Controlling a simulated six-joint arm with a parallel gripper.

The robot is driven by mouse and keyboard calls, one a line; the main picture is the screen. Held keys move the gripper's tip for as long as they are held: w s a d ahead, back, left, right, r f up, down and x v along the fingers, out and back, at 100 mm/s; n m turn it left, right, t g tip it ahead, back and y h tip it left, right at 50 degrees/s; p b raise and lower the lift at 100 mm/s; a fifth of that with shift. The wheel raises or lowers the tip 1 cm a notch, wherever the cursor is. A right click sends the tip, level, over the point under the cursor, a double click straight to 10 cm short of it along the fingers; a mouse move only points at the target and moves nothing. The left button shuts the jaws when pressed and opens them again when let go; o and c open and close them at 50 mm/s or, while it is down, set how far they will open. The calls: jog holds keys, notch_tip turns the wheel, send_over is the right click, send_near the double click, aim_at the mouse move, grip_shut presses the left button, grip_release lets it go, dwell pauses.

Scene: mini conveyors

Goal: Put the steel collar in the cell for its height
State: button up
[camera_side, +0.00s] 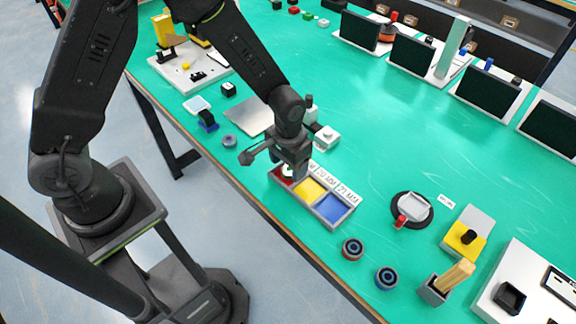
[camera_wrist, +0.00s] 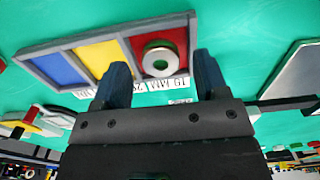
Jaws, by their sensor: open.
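The steel collar (camera_wrist: 160,58) is a pale ring with a dark centre hole. In the wrist view it appears to lie flat in the red cell (camera_wrist: 181,34) of a grey-walled tray. The tray (camera_side: 323,221) also has a yellow cell (camera_side: 308,190) and a blue cell (camera_side: 331,208), both empty. My gripper (camera_wrist: 161,62) is open, its two dark fingers apart with the collar showing between their tips. In the side view my gripper (camera_side: 288,168) is over the red cell and hides most of the collar.
White height labels (camera_side: 331,180) run along the tray's far side, only partly legible. Two dark round parts with blue centres (camera_side: 352,249) (camera_side: 386,277) stand right of the tray. A grey plate (camera_side: 249,116) and a white block (camera_side: 327,137) lie behind it.

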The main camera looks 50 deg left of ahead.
notch_tip(320, 180, up, 12)
dwell(0.3)
notch_tip(320, 180, up, 10)
jog(key=r+t, duration=0.1)
jog(key=t, duration=0.2)
send_over(288, 170)
jog(key=s+a, duration=0.5)
jog(key=s, duration=0.1)
jog(key=s+a+r+t, duration=0.1)
jog(key=s+a+r, duration=0.1)
jog(key=s, duration=0.3)
jog(key=s+a+r+t, duration=0.1)
jog(key=s+r, duration=0.1)
jog(key=s, duration=0.3)
jog(key=shift+s+a+t, duration=0.15)
jog(key=shift+a+t, duration=0.15)
jog(key=shift+a, duration=0.05)
